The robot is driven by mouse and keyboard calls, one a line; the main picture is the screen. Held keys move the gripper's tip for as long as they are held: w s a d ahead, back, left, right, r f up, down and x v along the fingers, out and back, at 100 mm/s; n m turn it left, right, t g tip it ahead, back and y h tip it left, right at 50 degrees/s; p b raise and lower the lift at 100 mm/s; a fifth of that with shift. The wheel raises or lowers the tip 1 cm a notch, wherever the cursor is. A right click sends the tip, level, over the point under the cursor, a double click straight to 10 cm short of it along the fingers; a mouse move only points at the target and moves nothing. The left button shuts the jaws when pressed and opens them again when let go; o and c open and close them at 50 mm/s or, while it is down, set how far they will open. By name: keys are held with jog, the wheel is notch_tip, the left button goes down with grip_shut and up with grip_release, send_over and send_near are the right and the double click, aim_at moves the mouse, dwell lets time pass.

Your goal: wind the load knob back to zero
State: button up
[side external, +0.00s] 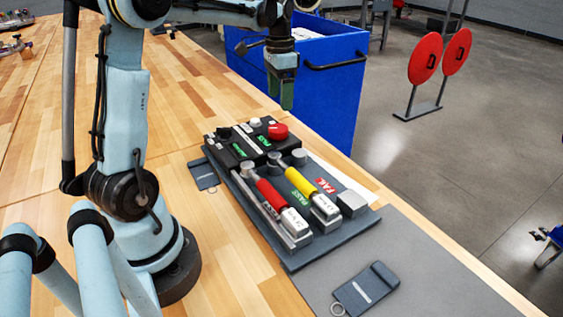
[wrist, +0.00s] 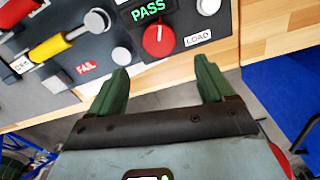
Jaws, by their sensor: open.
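The red knob (side external: 277,131) sits on top of the black tester box (side external: 222,137), near its far right corner. In the wrist view the red knob (wrist: 159,42) is beside a white LOAD label (wrist: 197,38), and its white pointer line points toward the green PASS display (wrist: 148,10). My gripper (side external: 287,104) hangs above and slightly beyond the knob, apart from it. In the wrist view my gripper (wrist: 160,72) is open and empty, with the knob ahead of the gap between its green fingers. No scale or zero mark is readable.
A grey tray (side external: 293,264) beside the box holds a red-sleeved tool (side external: 270,194), a yellow-sleeved tool (side external: 300,181) and PASS and FAIL labels. A blue cabinet (side external: 330,110) stands just past the bench edge. A dark tag (side external: 365,289) lies at the front.

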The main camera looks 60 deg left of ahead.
aim_at(280, 127)
notch_tip(280, 127, down, 9)
jog(key=shift+r, duration=0.1)
dwell(0.3)
jog(key=shift+c, duration=0.4)
jog(key=c, duration=1)
jog(key=shift+o, duration=0.2)
